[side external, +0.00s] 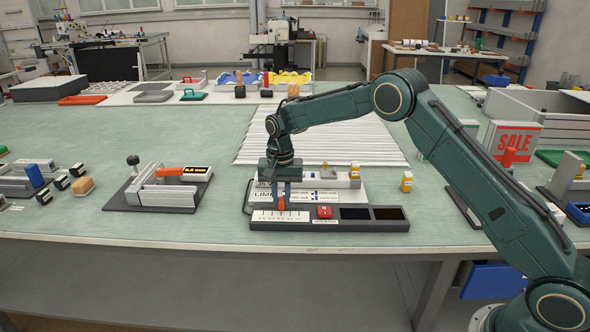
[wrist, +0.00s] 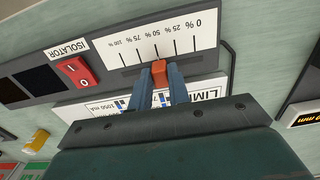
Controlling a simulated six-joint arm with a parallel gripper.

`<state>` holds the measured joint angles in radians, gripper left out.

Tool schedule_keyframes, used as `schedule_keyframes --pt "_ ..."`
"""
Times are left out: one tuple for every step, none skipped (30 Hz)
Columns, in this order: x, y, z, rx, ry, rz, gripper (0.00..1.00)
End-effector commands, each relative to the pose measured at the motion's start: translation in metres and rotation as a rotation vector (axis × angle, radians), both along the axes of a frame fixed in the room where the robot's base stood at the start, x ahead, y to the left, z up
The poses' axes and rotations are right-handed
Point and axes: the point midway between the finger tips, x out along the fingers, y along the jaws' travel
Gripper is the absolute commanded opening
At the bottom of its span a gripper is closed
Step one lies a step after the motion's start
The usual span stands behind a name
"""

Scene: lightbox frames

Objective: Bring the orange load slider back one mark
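The orange load slider (wrist: 159,72) stands at about the 50 % mark of the white scale plate (wrist: 197,38), which runs from 0 % at the right to 100 % at the left in the wrist view. My gripper (wrist: 160,74) has one blue finger on each side of the slider knob. Both fingertips appear to touch it, so it looks shut on the knob. In the side external view my gripper (side external: 281,200) points down over the dark control panel (side external: 330,225), with the orange slider (side external: 281,206) between its fingertips. The slot under the knob is partly hidden.
A red isolator switch (side external: 324,212) sits beside the scale, with two dark windows further right. A white block with a LIMIT label (side external: 325,197) stands close behind the panel.

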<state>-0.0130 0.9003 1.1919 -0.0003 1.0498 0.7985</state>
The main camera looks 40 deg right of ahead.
Motion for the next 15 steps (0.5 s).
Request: schedule_keyframes --pt "0.000 0.000 0.000 0.000 0.000 0.000 0.00" --pt "0.000 0.000 0.000 0.000 0.000 0.000 0.00" --pt "0.000 0.000 0.000 0.000 0.000 0.000 0.00" --pt "0.000 0.000 0.000 0.000 0.000 0.000 0.00" --pt "0.000 0.000 0.000 0.000 0.000 0.000 0.00" --pt "0.001 0.001 0.000 0.000 0.000 0.000 0.00" --pt "0.002 0.002 0.000 0.000 0.000 0.000 0.00" --pt "0.003 0.003 0.000 0.000 0.000 0.001 0.00" --pt "0.005 0.004 0.000 0.000 -0.001 0.001 0.00" --pt "0.006 0.006 0.000 0.000 -0.001 0.001 0.00" --pt "0.008 0.007 0.000 0.000 -0.001 0.001 0.00" --pt "0.010 0.009 0.000 0.000 -0.001 0.001 0.00" --pt "0.012 0.011 0.000 0.000 -0.001 0.001 0.00" --pt "0.013 0.012 0.000 0.000 -0.001 0.000 0.00" --pt "0.015 0.014 0.000 0.000 -0.003 0.000 0.00"
